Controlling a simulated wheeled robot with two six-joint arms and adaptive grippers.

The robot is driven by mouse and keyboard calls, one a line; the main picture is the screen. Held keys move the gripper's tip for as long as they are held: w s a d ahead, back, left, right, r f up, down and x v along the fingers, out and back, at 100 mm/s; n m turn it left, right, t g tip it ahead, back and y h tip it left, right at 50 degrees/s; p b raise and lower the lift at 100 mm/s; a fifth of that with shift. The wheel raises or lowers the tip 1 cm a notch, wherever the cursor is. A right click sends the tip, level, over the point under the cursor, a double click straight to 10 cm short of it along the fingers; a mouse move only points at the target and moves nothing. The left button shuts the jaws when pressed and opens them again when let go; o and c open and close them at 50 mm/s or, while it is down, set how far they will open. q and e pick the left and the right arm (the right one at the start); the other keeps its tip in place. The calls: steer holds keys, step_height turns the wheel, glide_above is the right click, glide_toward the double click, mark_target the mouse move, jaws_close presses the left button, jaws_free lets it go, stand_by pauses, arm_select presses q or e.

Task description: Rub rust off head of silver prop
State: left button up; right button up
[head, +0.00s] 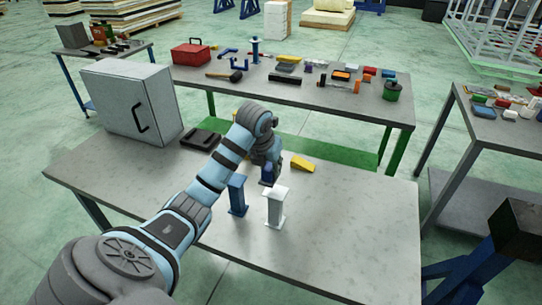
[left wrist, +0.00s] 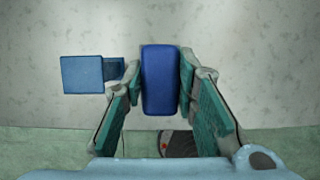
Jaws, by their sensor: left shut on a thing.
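The silver prop (head: 274,209) stands upright on the near table, a pale post with a flat square head; I cannot make out rust at this size. A blue prop (head: 237,196) stands upright just left of it, and its square head also shows in the left wrist view (left wrist: 84,75). My left gripper (head: 267,172) is just behind the two props, pointing down. In the left wrist view its fingers (left wrist: 160,88) are shut on a dark blue block (left wrist: 160,80). The silver prop is not distinguishable in that view. My right gripper is not in view.
The near table (head: 350,235) also holds a grey cabinet (head: 131,102) at left, black parts (head: 200,139) and a yellow wedge (head: 302,163) behind the props. Its right side is clear. Behind stands a table (head: 340,107) with tools and a red toolbox (head: 194,53).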

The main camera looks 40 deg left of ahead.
arm_select(q)
steer(key=shift+r, duration=1.85)
steer(key=shift+f, duration=0.1)
